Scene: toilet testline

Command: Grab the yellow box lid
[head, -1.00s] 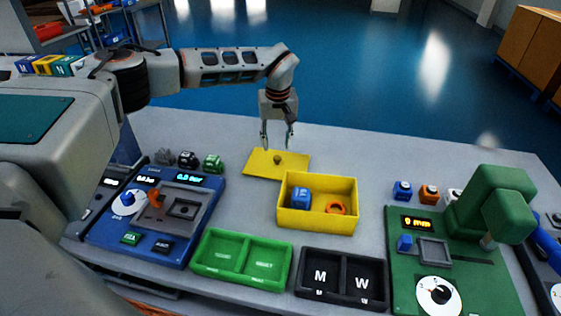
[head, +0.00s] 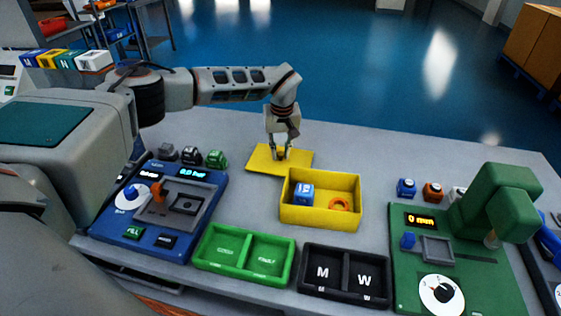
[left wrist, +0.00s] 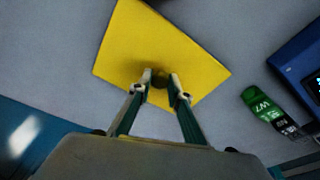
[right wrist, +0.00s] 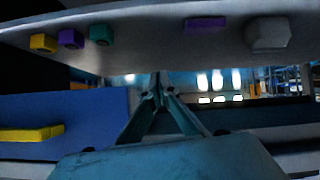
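The yellow box lid (head: 262,161) lies flat on the table behind the open yellow box (head: 318,214). A small dark knob stands at its middle; the lid also shows in the left wrist view (left wrist: 135,45). My left gripper (head: 281,155) points down over the lid, with its fingertips on both sides of the knob. In the left wrist view the fingertips (left wrist: 160,78) appear closed in against the knob. The lid still looks flat on the table. My right gripper (right wrist: 155,85) is shut and empty in the right wrist view, away from the lid.
The yellow box holds a blue cube (head: 303,193) and an orange ring (head: 339,204). A blue device (head: 160,213) stands left, a green tray (head: 243,254) and black tray (head: 345,274) in front, a green machine (head: 470,240) right. Table behind the lid is clear.

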